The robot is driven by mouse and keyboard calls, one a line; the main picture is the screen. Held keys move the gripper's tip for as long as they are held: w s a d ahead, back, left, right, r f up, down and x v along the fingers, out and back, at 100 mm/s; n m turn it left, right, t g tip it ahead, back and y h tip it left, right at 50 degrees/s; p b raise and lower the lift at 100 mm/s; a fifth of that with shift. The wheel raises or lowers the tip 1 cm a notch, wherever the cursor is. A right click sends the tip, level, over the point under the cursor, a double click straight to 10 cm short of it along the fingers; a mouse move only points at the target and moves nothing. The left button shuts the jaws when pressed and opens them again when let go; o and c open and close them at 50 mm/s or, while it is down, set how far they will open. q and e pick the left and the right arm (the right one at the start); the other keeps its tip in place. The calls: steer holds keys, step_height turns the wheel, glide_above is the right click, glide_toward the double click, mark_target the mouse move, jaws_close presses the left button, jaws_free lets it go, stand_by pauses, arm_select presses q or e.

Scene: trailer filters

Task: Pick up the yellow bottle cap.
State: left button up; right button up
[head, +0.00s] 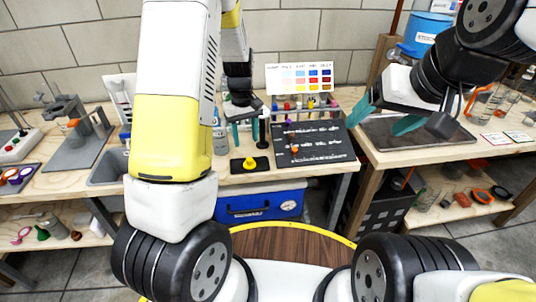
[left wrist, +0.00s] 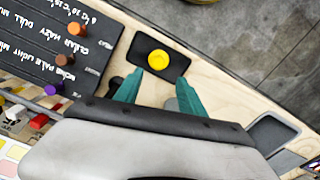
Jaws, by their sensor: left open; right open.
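The yellow bottle cap (head: 249,162) sits on a small black pad (head: 236,166) near the front edge of the left bench. In the left wrist view the yellow cap (left wrist: 159,59) lies on the same pad (left wrist: 140,45), just beyond my fingertips. My left gripper (head: 244,132) is open and empty, with teal fingers pointing down behind and above the cap. It also shows in the left wrist view (left wrist: 150,88), its fingertips to either side of the near part of the pad, apart from the cap. My right gripper (head: 388,114) is open and empty above a dark tray on the right bench.
A black lettered board (head: 330,150) with several coloured caps lies right of the pad. A white colour chart (head: 300,78) stands behind it. A bottle (head: 220,138) stands left of my left gripper. A grey sink (head: 107,168) is further left. The dark tray (head: 450,138) is on the right bench.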

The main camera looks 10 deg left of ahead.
mark_target(249, 159)
arm_select(q)
steer(key=shift+d+f, duration=0.3)
steer(key=shift+f, duration=0.65)
step_height(249, 159, down, 7)
steer(key=shift+f, duration=0.1)
steer(key=shift+c, duration=0.2)
jaws_close()
